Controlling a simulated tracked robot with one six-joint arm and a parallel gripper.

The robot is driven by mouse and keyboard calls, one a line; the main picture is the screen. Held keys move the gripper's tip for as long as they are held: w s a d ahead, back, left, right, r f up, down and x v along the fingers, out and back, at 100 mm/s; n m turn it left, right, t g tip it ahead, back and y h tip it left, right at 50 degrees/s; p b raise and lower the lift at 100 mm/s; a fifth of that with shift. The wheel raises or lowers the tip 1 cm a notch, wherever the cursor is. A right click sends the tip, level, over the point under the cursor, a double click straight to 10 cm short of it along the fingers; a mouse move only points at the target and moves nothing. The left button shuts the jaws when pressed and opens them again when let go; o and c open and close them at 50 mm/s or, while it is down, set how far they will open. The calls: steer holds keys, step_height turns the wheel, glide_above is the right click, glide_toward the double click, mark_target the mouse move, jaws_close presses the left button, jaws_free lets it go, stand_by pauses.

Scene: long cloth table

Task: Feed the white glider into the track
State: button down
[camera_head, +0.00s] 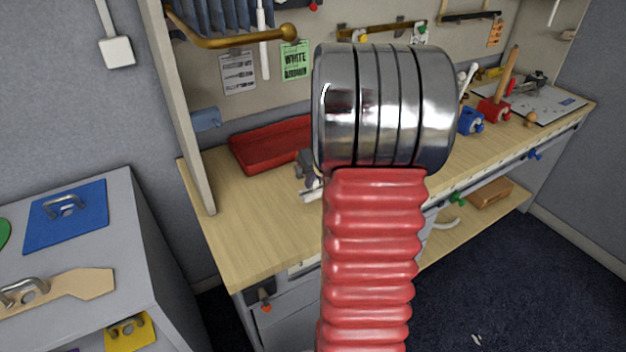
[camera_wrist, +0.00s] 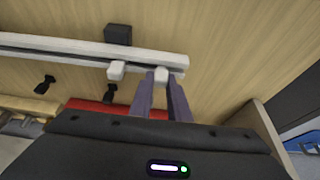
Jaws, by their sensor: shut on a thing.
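In the wrist view a white track (camera_wrist: 70,45) runs across the upper left and ends at the right of the middle. My gripper (camera_wrist: 163,79) is shut on a small white glider (camera_wrist: 161,74), close to the track's right end. I cannot tell whether this glider is inside the slot or just below it. A second white block (camera_wrist: 116,71) sits at the track's lower edge, to the left of the held glider. In the head view my gripper (camera_head: 309,168) is mostly hidden behind my red and metal arm, with a pale piece beneath it.
A red tray (camera_head: 262,146) lies on the wooden bench (camera_head: 262,225), left of my gripper. Black hooks (camera_wrist: 44,85) show near the track. A dark bracket (camera_wrist: 118,34) adjoins it. An upright side panel (camera_head: 180,110) bounds the bench's left. The bench's front left is clear.

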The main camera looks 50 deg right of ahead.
steer(key=shift+s+d, duration=0.2)
steer(key=shift+d, duration=0.45)
steer(key=shift+s+d, duration=0.2)
steer(key=shift+d, duration=0.4)
steer(key=c, duration=1.6)
jaws_free()
steer(key=v, duration=1.3)
steer(key=shift+s+a+r, duration=0.1)
steer(key=shift+s+r, duration=0.05)
steer(key=shift+r, duration=0.15)
